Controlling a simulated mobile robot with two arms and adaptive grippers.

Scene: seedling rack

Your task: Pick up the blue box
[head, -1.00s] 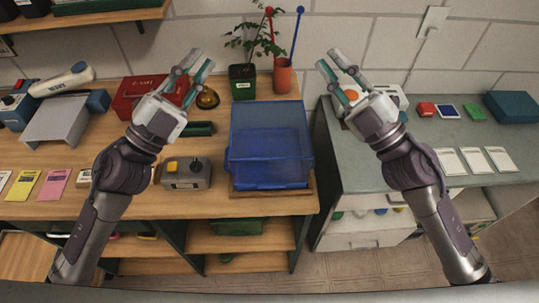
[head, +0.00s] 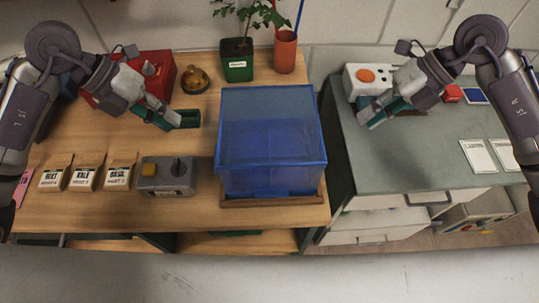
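The blue box (head: 270,140) is a large translucent blue box with a flat lid-like top. It stands upright on a thin wooden base (head: 273,202) on the wooden table, at the centre of the head view. My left gripper (head: 178,122) is to the left of the box and apart from it, close to a dark green tray (head: 190,114) that partly blends with its fingers. My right gripper (head: 368,118) is to the right of the box, above the grey counter and apart from the box. Both grippers look open and empty, with their fingers seen nearly side-on.
A grey control box (head: 166,177) and several seed packets (head: 88,177) stand left of the blue box. A potted plant (head: 237,62) and a terracotta pot (head: 285,53) are behind it. A gap separates the table from the grey counter (head: 400,150), whose front part is clear.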

